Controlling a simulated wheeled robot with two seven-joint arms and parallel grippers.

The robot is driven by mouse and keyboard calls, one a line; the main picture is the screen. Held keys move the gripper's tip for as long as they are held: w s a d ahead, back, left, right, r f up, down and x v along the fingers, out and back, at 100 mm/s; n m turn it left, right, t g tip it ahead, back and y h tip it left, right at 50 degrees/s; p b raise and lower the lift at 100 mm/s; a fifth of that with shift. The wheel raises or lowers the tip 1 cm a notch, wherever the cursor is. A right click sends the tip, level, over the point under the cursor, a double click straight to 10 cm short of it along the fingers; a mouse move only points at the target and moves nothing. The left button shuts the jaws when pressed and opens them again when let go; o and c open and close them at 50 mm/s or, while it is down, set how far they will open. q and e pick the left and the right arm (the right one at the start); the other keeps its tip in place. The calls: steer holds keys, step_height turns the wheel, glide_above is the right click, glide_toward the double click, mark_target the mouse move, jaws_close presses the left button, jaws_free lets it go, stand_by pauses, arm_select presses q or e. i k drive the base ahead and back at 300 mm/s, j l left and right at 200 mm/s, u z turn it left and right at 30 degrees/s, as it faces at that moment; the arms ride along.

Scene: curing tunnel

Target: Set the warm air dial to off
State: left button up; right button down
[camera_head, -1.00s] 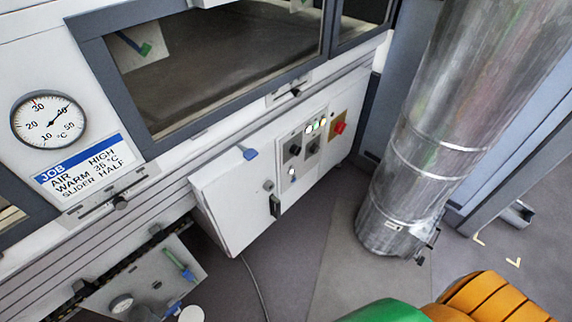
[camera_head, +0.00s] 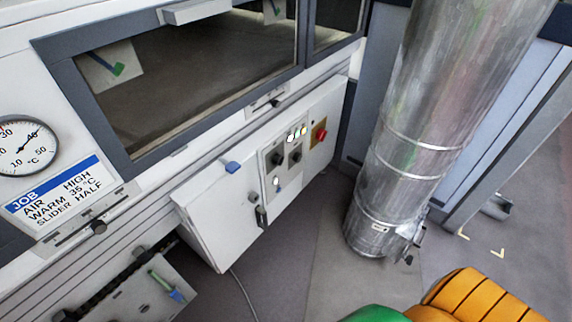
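A white control box (camera_head: 222,210) juts from the lower side of the machine in the middle of the view. Its control panel carries two black dials, a left one (camera_head: 277,159) and a right one (camera_head: 296,155). Their labels are too small to read, so I cannot tell which is the warm air dial or where each points. Lit lamps (camera_head: 297,133) sit above the dials, and a pale switch (camera_head: 276,181) sits below. Neither gripper shows, and nothing touches the panel.
A red knob on a yellow plate (camera_head: 319,133) is right of the panel. A large metal duct (camera_head: 425,130) stands to the right. A round gauge (camera_head: 24,147) and job card (camera_head: 58,198) are at left. Open floor (camera_head: 330,240) lies before the box.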

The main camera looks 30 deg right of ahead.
mark_target(298, 156)
steer(key=i+l+z, duration=0.1)
steer(key=l+z, duration=0.25)
steer(key=i+l+z, duration=0.1)
steer(key=l+z, duration=0.15)
steer(key=z, duration=0.15)
steer(key=i+l+z, duration=0.15)
steer(key=z, duration=0.2)
